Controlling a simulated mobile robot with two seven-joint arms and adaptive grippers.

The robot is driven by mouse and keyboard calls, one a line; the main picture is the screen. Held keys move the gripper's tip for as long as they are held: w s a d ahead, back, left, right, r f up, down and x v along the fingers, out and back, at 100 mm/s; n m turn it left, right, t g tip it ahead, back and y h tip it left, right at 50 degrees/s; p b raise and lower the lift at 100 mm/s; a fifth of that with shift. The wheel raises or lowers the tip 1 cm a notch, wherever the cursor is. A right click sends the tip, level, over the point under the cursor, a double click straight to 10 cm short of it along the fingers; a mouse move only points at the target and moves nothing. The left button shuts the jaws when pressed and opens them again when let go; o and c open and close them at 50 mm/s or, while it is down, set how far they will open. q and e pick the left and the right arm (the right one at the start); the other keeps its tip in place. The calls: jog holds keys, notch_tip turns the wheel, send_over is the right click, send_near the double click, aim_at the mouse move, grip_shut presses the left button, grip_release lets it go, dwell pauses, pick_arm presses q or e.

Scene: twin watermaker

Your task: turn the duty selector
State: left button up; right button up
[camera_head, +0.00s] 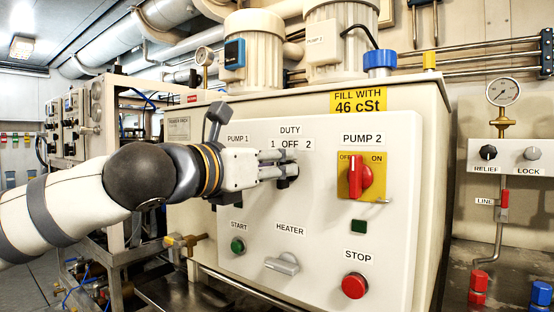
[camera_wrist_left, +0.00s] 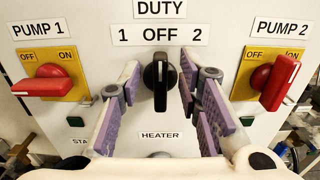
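The duty selector is a black knob (camera_wrist_left: 160,82) under the DUTY label with the marks 1, OFF and 2. Its white line points up at OFF in the left wrist view. My left gripper (camera_wrist_left: 158,72) is open, with one purple-padded finger on each side of the knob and a visible gap on both sides. In the head view my left gripper (camera_head: 284,171) reaches the white panel from the left and hides most of the knob. My right gripper is not in view.
The red pump 1 switch (camera_wrist_left: 42,86) and red pump 2 switch (camera_wrist_left: 279,82) flank the selector. The head view shows the pump 2 switch (camera_head: 360,178), a green start button (camera_head: 238,245), a grey heater knob (camera_head: 283,263) and a red stop button (camera_head: 355,285) on the panel.

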pick_arm(q)
jog(key=shift+w+d, duration=0.3)
jog(key=shift+w, duration=0.1)
grip_shut()
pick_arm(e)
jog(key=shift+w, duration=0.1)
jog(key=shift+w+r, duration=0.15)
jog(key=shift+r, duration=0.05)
pick_arm(q)
jog(key=shift+s+d+f+m+p, duration=0.15)
jog(key=shift+m+p, duration=0.45)
jog(key=shift+m, duration=0.85)
jog(key=shift+s+d+m+p, duration=0.15)
jog(key=shift+m+p, duration=0.5)
jog(key=shift+m, duration=0.85)
jog(key=shift+s+d+f+m+p, duration=0.15)
jog(key=shift+m+p, duration=0.45)
jog(key=shift+m, duration=0.85)
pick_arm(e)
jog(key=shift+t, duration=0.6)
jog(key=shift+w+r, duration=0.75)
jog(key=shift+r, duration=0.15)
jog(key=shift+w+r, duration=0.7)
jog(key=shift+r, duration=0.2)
pick_arm(q)
jog(key=shift+d, duration=0.1)
